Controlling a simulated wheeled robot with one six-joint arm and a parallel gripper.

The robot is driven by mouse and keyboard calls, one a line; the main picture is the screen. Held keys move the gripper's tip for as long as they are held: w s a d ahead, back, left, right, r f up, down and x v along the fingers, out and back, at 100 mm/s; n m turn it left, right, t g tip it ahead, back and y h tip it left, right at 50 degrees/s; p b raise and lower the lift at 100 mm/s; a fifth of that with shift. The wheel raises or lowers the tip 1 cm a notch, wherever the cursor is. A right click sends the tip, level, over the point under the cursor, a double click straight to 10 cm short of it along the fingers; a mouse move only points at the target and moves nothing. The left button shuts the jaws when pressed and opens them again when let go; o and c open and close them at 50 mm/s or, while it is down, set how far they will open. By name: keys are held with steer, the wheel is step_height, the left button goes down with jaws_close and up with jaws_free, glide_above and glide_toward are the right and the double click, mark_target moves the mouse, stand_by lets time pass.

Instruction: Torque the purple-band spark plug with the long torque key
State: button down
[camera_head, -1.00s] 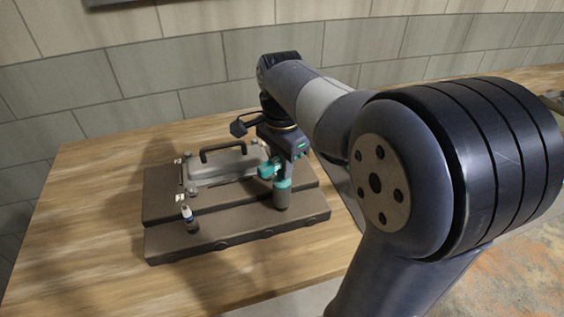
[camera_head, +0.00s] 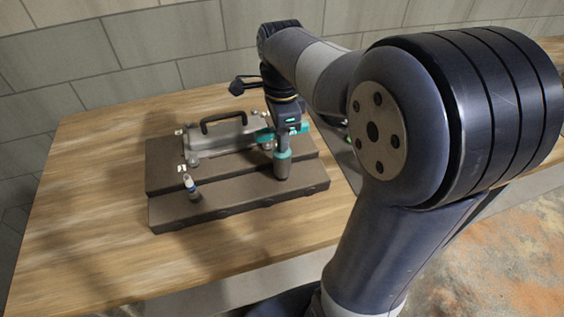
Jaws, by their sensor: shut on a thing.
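My gripper (camera_head: 284,132), with teal fingers, is shut on the upright torque key (camera_head: 283,167). The key shows a teal collar and a grey lower end. It stands at the right part of the engine block (camera_head: 240,198), its lower end at the front step. No purple-band spark plug shows; whatever is under the key is hidden. A spark plug with a white top and a blue band (camera_head: 190,186) stands upright at the left of the same step, apart from the key.
A grey cover with a black handle (camera_head: 222,122) sits on the block's back part, behind the key. The wooden table (camera_head: 90,215) is clear to the left and in front. A tiled wall (camera_head: 150,75) rises behind.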

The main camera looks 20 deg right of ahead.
steer(key=shift+r+p, duration=2.85)
steer(key=shift+r, duration=0.45)
step_height(320, 180, up, 2)
steer(key=shift+r+p, duration=0.1)
steer(key=shift+p, duration=0.55)
steer(key=shift+r, duration=1.35)
